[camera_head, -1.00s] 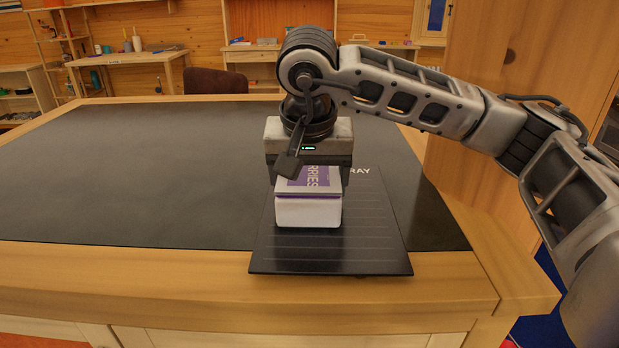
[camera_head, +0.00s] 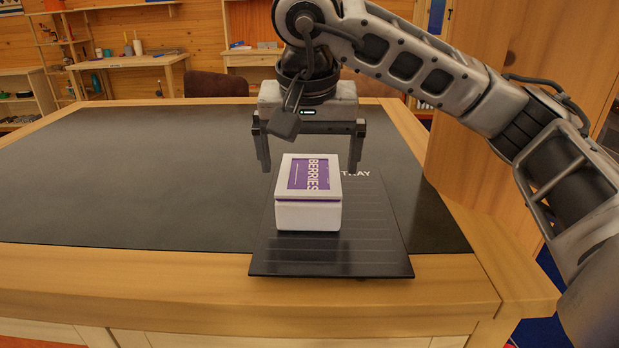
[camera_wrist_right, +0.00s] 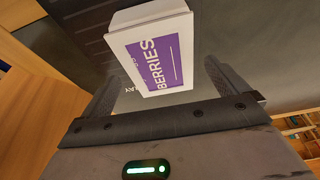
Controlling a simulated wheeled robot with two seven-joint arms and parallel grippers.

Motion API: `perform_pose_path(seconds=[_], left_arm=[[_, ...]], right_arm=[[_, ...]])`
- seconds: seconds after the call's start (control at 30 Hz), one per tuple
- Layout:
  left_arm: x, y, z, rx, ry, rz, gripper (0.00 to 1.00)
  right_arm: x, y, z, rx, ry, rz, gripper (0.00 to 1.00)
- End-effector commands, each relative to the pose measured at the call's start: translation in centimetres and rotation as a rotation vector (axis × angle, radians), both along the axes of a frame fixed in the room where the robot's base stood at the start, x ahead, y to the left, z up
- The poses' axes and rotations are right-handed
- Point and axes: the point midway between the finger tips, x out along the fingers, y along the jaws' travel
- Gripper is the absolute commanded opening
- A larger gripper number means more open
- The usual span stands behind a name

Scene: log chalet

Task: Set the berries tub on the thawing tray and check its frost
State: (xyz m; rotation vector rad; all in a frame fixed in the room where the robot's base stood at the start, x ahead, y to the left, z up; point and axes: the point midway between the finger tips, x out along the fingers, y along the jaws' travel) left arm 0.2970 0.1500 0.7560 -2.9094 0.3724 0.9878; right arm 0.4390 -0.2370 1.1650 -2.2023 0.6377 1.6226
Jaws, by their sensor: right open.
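The berries tub (camera_head: 308,214) is a white box with a purple label reading BERRIES on its lid. It sits upright on the dark thawing tray (camera_head: 372,240), left of the tray's middle. My right gripper (camera_head: 311,168) is open and empty above and behind the tub, its two fingers apart. In the right wrist view the tub (camera_wrist_right: 153,50) shows between and beyond the open fingers (camera_wrist_right: 160,85), with clear space around it. The tub hides part of the tray and its lettering. I see no frost on the lid from here. My left gripper is not in view.
The tray lies on a wooden counter (camera_head: 200,285) with a dark inset top (camera_head: 130,185), its front edge over the wooden border. A tall wooden panel (camera_head: 500,70) stands at the right. The counter's left side is clear. A chair (camera_head: 215,85) is behind.

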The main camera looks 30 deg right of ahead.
Motion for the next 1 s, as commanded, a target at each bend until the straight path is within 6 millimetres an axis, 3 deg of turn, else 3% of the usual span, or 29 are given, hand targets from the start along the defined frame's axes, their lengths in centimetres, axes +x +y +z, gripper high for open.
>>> perform_pose_path(seconds=[0.1,0.33,1.0], left_arm=[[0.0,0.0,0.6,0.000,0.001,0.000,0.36],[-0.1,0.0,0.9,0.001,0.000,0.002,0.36],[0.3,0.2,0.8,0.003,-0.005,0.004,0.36]], right_arm=[[-0.6,0.4,2.9,-0.002,-0.006,0.002,0.99],[-1.5,0.9,5.8,-0.001,-0.002,0.001,0.99],[-1.7,1.0,6.2,-0.001,0.002,0.001,0.99]])
